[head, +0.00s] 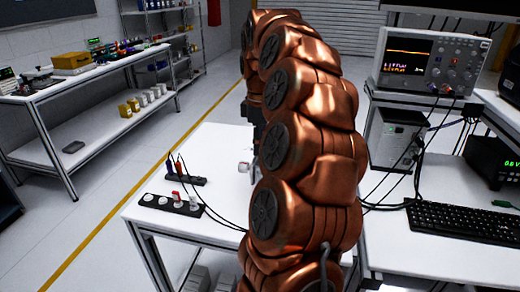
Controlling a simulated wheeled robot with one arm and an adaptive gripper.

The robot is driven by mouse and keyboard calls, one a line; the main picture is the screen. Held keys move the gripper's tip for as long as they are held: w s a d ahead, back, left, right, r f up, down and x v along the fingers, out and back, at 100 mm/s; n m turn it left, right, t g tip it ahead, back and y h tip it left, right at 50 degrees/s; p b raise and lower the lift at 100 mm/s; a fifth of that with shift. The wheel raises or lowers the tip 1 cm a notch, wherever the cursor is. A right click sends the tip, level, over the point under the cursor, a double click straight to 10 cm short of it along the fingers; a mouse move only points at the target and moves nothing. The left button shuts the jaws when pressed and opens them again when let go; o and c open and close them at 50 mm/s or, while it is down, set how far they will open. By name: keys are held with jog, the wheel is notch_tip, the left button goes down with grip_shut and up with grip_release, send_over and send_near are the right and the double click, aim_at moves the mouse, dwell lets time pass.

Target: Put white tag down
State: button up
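My copper-coloured arm fills the middle of the head view and hides much of the white table (215,140). A dark part at the arm's left edge may belong to my gripper; its fingers are hidden, so I cannot tell whether it is open or shut. A small whitish piece (243,167) shows beside the arm, over the table; I cannot tell whether it is the white tag or whether it is held. A black strip (152,206) on the table carries several white round pieces, one red-topped piece (176,197) and a small white upright piece (194,202).
A black holder (185,181) with red and dark probes and cables stands behind the strip. On the right are an oscilloscope (430,65), a grey box (395,138), a black keyboard (462,222) and a meter (495,165). The table's back left area is clear.

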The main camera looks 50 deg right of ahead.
jog(key=shift+f, duration=0.95)
jog(key=shift+f, duration=0.15)
jog(key=o, duration=0.8)
jog(key=shift+r, duration=3.1)
notch_tip(320, 180, up, 5)
jog(key=shift+f+p, duration=0.15)
jog(key=shift+p, duration=0.7)
jog(key=shift+r+p, duration=0.7)
jog(key=shift+p, duration=0.05)
jog(key=shift+a, duration=0.1)
